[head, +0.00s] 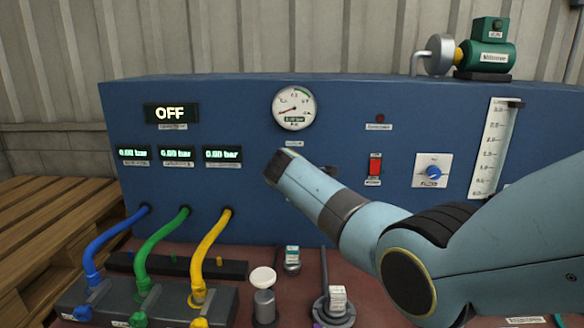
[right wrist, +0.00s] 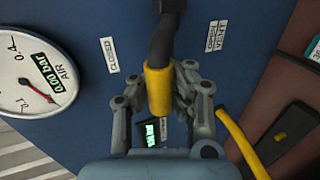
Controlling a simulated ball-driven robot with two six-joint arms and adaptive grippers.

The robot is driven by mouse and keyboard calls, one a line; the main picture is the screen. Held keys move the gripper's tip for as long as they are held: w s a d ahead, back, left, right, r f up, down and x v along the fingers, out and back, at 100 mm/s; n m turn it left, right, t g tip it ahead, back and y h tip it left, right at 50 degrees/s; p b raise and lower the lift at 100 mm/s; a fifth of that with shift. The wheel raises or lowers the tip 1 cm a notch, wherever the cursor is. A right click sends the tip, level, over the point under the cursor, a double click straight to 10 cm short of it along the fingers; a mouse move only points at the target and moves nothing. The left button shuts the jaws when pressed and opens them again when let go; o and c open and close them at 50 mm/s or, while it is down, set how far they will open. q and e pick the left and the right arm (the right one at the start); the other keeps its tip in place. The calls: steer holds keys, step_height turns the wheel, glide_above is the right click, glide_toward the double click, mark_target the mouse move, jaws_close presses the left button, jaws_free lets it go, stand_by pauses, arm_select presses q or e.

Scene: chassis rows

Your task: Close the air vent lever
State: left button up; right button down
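The air vent lever (right wrist: 159,88) has a yellow grip on a dark stem. In the right wrist view it runs down from the top edge, between a "CLOSED" label (right wrist: 109,54) on its left and another label (right wrist: 215,35) on its right. My right gripper (right wrist: 160,82) has one finger close along each side of the yellow grip and appears shut on it. In the head view my right arm reaches in from the right to the blue panel (head: 250,105); its wrist hides the fingers and the yellow grip. My left gripper is not in view.
The pressure gauge (head: 295,108) is above my right wrist. A red switch (head: 375,165) and a blue knob (head: 433,172) are to the right. Blue, green and yellow hoses (head: 211,247) stand at lower left. A white-topped knob (head: 263,278) rises from the bench below.

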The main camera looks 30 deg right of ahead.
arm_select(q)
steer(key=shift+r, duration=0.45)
arm_select(e)
steer(key=shift+w+r, duration=0.2)
steer(key=shift+r, duration=0.3)
steer(key=c, duration=1.5)
jaws_free()
steer(key=shift+s+a+r, duration=0.2)
steer(key=shift+s+r, duration=0.1)
steer(key=shift+s, duration=0.1)
steer(key=o, duration=0.4)
steer(key=shift+f, duration=0.1)
steer(key=shift+c, duration=0.2)
steer(key=shift+f, duration=0.15)
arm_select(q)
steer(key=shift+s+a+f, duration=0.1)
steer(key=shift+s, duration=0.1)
arm_select(e)
steer(key=v, duration=1.2)
steer(key=shift+r, duration=0.2)
steer(key=shift+d+f, duration=0.1)
steer(key=shift+d, duration=0.1)
